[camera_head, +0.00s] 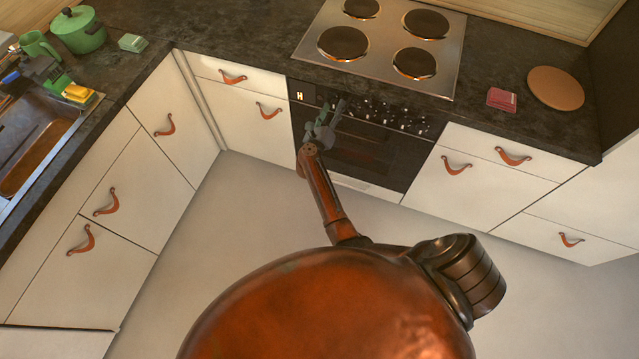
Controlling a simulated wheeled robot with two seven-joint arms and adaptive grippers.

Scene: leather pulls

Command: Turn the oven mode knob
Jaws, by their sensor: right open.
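The black oven (372,160) is set under the counter, with a row of small dark knobs (385,112) along its control panel. A small lit display (299,96) is at the panel's left end. Which knob is the mode knob I cannot tell. My right gripper (331,110) is open in front of the left part of the panel, at the left end of the visible knobs. It hides part of the panel, and I cannot tell whether it touches a knob. My left gripper is not in view.
A hob (382,85) with several round plates lies above the oven. White drawers with leather pulls (269,111) flank it. A red block (502,99) and a round board (555,88) lie on the right counter. A green pot (78,31) and sink are left. The floor is clear.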

